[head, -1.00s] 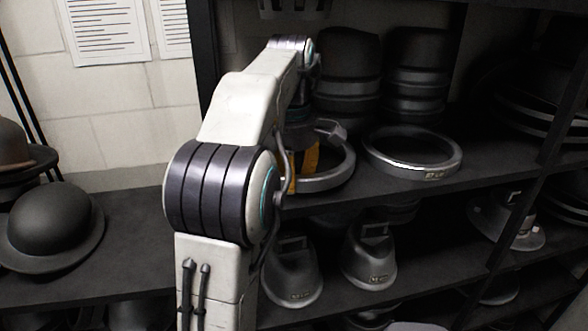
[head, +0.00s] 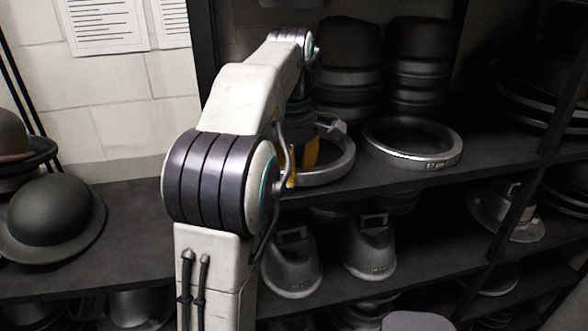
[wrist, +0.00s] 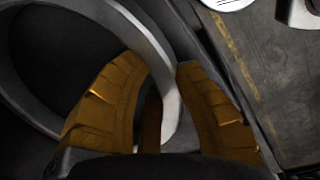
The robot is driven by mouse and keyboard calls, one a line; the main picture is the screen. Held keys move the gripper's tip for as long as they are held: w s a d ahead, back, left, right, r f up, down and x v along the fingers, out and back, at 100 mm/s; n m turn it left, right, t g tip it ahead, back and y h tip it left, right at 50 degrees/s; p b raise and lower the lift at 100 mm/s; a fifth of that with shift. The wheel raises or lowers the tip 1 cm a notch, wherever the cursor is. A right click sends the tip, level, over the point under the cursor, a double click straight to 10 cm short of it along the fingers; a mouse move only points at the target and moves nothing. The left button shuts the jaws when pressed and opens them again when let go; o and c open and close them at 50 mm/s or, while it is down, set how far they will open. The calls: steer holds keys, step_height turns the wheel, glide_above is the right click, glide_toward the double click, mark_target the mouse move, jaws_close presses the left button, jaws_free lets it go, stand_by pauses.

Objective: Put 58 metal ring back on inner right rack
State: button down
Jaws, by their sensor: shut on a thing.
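A grey metal ring (head: 338,172) is at the left end of the middle rack's shelf in the head view, partly hidden by my arm. My gripper (head: 300,160) is at its near left side, with orange fingers. In the wrist view, my gripper (wrist: 164,75) is shut on the wall of the metal ring (wrist: 150,38), one finger on each side. The ring's number is hidden, and I cannot tell whether it touches the shelf. A second ring (head: 440,160), with a label on its front, lies flat just to the right, apart from it.
Dark stacked hat blocks (head: 416,70) stand behind the rings. A black upright post (head: 557,90) bounds this bay on the right. Metal hat forms (head: 370,255) stand on the shelf below. A black bowler hat (head: 52,218) sits on the left shelf.

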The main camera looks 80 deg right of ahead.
steer(key=shift+f, duration=0.1)
steer(key=c, duration=1)
jaws_free()
steer(key=shift+f, duration=0.15)
